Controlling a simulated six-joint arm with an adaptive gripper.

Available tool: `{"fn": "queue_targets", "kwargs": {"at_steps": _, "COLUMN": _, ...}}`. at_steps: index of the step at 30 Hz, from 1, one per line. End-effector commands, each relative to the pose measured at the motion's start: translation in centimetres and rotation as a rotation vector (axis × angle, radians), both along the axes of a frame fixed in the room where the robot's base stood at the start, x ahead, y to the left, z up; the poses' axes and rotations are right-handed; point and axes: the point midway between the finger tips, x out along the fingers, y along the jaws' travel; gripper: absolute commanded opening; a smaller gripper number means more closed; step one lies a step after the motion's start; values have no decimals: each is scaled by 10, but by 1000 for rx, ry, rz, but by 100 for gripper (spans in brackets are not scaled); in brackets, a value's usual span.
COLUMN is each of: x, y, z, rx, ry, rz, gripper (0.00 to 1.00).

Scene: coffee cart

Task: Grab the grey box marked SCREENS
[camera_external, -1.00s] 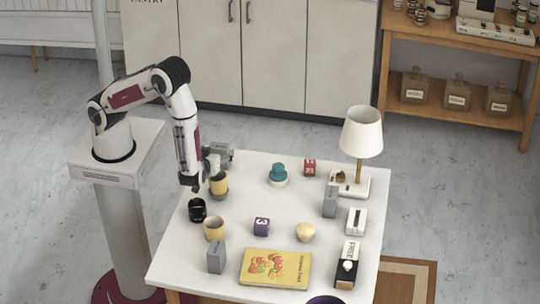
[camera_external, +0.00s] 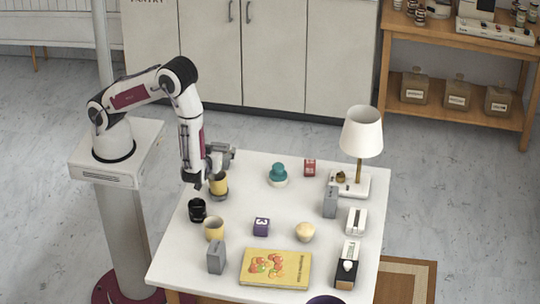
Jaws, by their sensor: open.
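Two upright grey boxes stand on the white table (camera_external: 285,215). One grey box (camera_external: 216,258) is at the front left, beside the yellow book. The other grey box (camera_external: 330,201) is at the right, in front of the lamp. The lettering on both is too small to read, so I cannot tell which is marked SCREENS. My gripper (camera_external: 215,174) is open at the table's back left, close above a yellow cup (camera_external: 218,185) with a dark lower part. It is well away from both grey boxes. Its fingertips are hard to make out.
A black object (camera_external: 198,210), a yellow mug (camera_external: 213,229), a purple block (camera_external: 261,227) and a round cream object (camera_external: 305,232) stand nearby. The yellow book (camera_external: 276,268) lies in front. A lamp (camera_external: 361,132) rises at the back right. The table's centre is fairly clear.

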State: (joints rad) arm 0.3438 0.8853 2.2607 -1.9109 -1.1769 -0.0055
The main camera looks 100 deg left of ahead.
Motion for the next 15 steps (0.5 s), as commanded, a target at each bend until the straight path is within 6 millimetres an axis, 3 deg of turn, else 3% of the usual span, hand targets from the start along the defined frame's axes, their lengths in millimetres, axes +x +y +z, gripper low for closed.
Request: {"fn": "queue_targets", "kwargs": {"at_steps": 15, "x": -5, "y": 41, "z": -19, "rx": 0, "ry": 3, "rz": 1, "gripper": 67}}
